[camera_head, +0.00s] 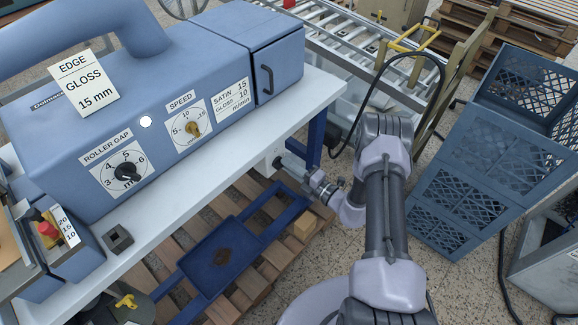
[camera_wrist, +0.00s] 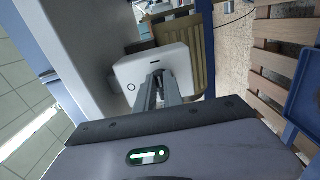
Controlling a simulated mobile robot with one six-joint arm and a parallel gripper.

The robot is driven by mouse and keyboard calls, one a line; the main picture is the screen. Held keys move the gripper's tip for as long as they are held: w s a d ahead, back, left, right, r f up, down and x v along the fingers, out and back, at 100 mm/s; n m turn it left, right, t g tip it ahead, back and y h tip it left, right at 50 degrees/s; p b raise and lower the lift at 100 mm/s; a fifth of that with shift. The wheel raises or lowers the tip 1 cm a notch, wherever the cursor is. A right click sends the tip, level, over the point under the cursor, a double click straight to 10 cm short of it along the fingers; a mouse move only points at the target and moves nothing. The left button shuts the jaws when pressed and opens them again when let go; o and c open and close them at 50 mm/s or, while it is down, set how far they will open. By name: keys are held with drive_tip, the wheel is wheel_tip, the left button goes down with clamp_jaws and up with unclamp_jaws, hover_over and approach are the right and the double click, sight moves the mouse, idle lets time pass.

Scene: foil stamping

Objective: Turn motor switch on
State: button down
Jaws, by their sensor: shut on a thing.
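The motor switch box (camera_head: 266,163) is a small pale box under the front edge of the machine's table, near its right end. In the wrist view the white box (camera_wrist: 130,72) faces me, with a round mark and a short dark slot on its face. My gripper (camera_head: 280,162) reaches it from the right. In the wrist view my gripper (camera_wrist: 162,78) has its two fingers close together at the middle of the box face, shut on the switch knob. The fingers hide the knob, so I cannot see which way it is turned.
The blue machine (camera_head: 215,60) stands on the white table (camera_head: 150,190) and carries a roller gap dial (camera_head: 126,171) and speed dial (camera_head: 193,129). A blue table leg (camera_head: 317,135) is near my gripper. Blue crates (camera_head: 470,190) stand right; a wooden pallet (camera_head: 235,305) lies below.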

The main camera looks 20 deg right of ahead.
drive_tip(key=c, duration=1.5)
unclamp_jaws()
drive_tip(key=shift+o, duration=0.2)
drive_tip(key=p+v, duration=0.4)
drive_tip(key=v, duration=1.3)
drive_tip(key=shift+s, duration=0.25)
drive_tip(key=shift+d, duration=0.1)
